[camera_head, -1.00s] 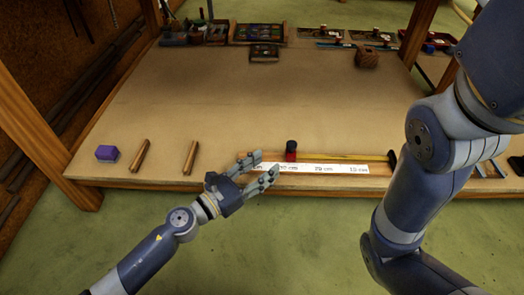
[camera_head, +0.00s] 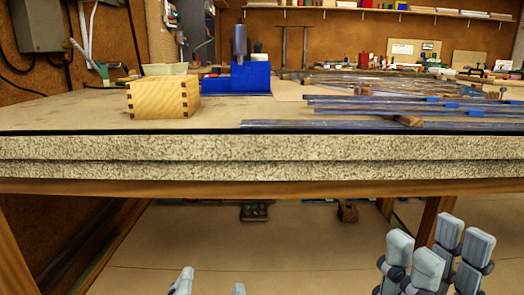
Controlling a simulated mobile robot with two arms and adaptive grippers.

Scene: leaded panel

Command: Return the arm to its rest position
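My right gripper (camera_head: 436,258) is at the lower right, below the bench edge, with its pale fingers pointing up. Its fingers stand apart and nothing shows between them. My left gripper (camera_head: 210,289) shows only as two pale fingertips at the bottom edge. The tips are apart with nothing visible between them; the rest of that arm is out of frame. Both grippers appear clear of the bench top (camera_head: 60,115).
A wooden box (camera_head: 163,98) with dark corner joints sits on the bench at left. A blue block-shaped holder (camera_head: 250,78) is behind it. Long grey strips (camera_head: 380,112) lie at right. The thick bench front edge (camera_head: 230,158) overhangs a lower shelf (camera_head: 200,240).

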